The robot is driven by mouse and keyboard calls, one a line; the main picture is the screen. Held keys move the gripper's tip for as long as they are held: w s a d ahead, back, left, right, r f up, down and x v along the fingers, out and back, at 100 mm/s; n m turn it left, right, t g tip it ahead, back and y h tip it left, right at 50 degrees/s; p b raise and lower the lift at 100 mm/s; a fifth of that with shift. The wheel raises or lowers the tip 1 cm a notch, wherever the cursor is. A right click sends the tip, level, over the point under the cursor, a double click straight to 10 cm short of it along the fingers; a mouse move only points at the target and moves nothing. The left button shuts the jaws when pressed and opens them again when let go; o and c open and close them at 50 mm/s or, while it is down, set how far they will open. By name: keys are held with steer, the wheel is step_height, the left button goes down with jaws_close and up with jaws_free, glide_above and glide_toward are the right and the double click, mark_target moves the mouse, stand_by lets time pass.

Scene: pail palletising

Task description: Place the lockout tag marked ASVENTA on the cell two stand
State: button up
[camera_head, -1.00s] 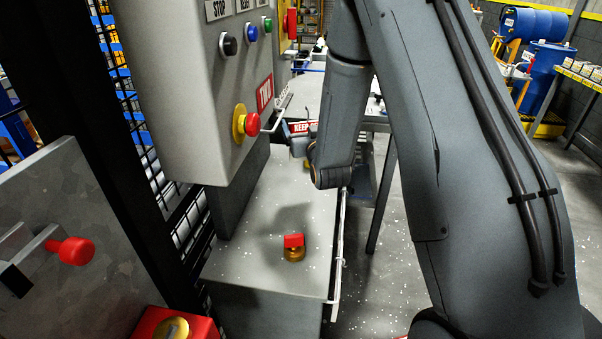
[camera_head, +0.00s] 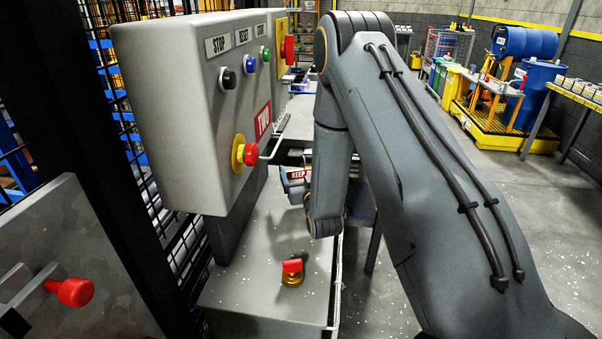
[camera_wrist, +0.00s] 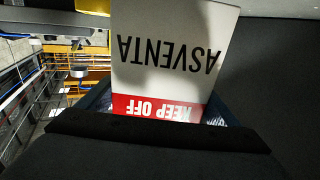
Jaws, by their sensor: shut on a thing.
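The lockout tag marked ASVENTA (camera_wrist: 165,50) is white with a red KEEP OFF band and appears upside down in the wrist view. My gripper (camera_wrist: 158,122) is shut on its banded end. In the head view the red KEEP band of the tag (camera_head: 298,174) shows beside my forearm; most of the gripper is hidden there. The cell two stand (camera_head: 225,310) carries a grey control box (camera_head: 180,75) with a red TWO label (camera_head: 263,122). The held tag appears apart from the stand, beyond its top. A red and brass piece (camera_head: 291,272) sits on the stand's top.
A grey panel with a red-knobbed handle (camera_head: 72,291) is at the lower left. Black mesh fencing (camera_head: 165,200) runs behind the stand. Blue drums (camera_head: 535,95) and a yellow spill pallet (camera_head: 500,125) are at the right. The floor at right is open.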

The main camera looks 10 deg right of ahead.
steer(key=shift+f, duration=0.6)
steer(key=shift+f, duration=0.15)
steer(key=o, duration=0.9)
steer(key=shift+o, duration=0.2)
